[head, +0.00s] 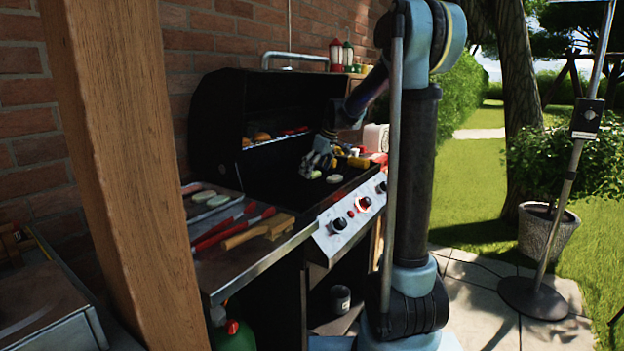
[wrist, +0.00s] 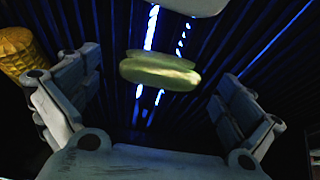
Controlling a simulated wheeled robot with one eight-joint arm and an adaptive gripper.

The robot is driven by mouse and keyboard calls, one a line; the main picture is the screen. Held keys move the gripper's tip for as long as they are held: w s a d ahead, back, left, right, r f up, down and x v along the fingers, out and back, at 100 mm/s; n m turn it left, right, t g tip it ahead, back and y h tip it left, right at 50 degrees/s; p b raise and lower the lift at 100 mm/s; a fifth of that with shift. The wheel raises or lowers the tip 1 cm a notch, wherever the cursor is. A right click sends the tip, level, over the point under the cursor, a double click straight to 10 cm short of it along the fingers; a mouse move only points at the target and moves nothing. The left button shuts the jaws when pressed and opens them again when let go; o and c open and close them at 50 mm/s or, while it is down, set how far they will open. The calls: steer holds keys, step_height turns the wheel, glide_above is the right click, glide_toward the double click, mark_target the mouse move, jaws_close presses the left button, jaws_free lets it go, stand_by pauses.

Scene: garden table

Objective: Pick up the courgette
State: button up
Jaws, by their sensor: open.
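A pale green courgette slice (wrist: 160,72) lies on the dark grill grate, between and beyond the two fingers of my gripper (wrist: 155,85) in the wrist view. The fingers are spread apart and neither touches it. In the head view my gripper (head: 316,162) hangs low over the grill, with a courgette slice (head: 334,179) just right of it and another (head: 312,174) right below it. I cannot tell which of them the wrist view shows. A further pale slice (wrist: 178,5) is cut off at the top of the wrist view.
Yellow corn (head: 357,162) lies on the grill and shows left of my fingers (wrist: 18,52). The open black lid (head: 215,125) and a warming rack with food stand behind. A tray (head: 232,214) with slices and red-handled tools (head: 222,230) are on the side shelf. A wooden post (head: 125,150) stands in front.

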mark_target(314, 174)
steer(key=c, duration=1.2)
steer(key=shift+o, duration=0.2)
steer(key=shift+r, duration=0.1)
step_height(314, 174, up, 10)
steer(key=shift+f, duration=5)
